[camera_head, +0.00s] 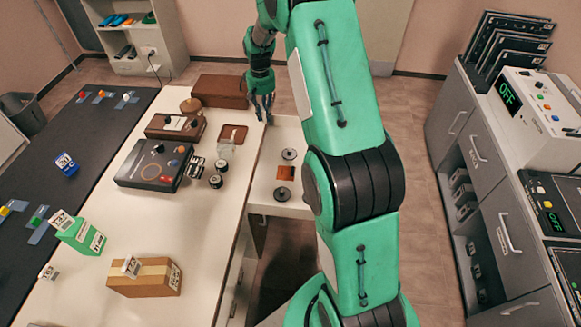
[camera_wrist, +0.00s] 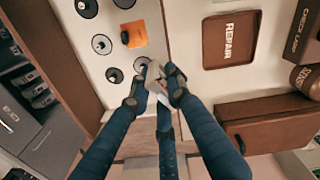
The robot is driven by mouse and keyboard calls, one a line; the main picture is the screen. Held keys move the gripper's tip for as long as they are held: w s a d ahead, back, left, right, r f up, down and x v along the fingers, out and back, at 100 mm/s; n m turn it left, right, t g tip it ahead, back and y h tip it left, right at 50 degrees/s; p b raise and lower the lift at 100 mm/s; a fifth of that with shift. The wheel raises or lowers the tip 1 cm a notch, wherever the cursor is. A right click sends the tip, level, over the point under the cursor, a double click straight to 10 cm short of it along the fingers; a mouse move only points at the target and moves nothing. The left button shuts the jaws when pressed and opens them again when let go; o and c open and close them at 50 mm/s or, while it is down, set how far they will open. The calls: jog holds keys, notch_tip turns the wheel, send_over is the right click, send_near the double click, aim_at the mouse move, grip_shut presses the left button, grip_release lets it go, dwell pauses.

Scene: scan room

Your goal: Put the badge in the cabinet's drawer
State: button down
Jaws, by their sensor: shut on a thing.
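My gripper (camera_wrist: 158,80) is shut on a small pale, card-like thing, which I take to be the badge (camera_wrist: 155,76); its face is mostly covered by the fingers. In the head view my gripper (camera_head: 264,108) hangs fingers down over the far end of a white surface (camera_head: 268,150) beside the bench, and the badge cannot be made out there. This white surface holds dark round discs and an orange piece (camera_head: 286,173); I cannot tell whether it is the inside of an open drawer. Grey cabinets with handled drawer fronts (camera_head: 478,143) stand at the right.
A brown tray marked REPAIR (camera_wrist: 230,39) and a brown case (camera_wrist: 265,122) lie close to my gripper. The white bench (camera_head: 215,205) carries a dark control box (camera_head: 150,165), a cardboard box (camera_head: 143,279) and a green box (camera_head: 78,236). Floor is free before the grey cabinets.

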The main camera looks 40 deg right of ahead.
jog(key=s+d+f+n+b, duration=0.1)
jog(key=s+d, duration=0.2)
jog(key=d, duration=1.4)
jog(key=s+d+n, duration=0.2)
jog(key=s+d, duration=0.2)
jog(key=d, duration=1.3)
notch_tip(320, 180, down, 19)
jog(key=shift+w+a+f, duration=0.15)
jog(key=shift+w+a, duration=0.05)
jog(key=shift+f+b, duration=0.7)
jog(key=shift+f, duration=2.4)
jog(key=shift+f+b, duration=0.5)
jog(key=shift+f, duration=1.4)
jog(key=shift+f, duration=0.15)
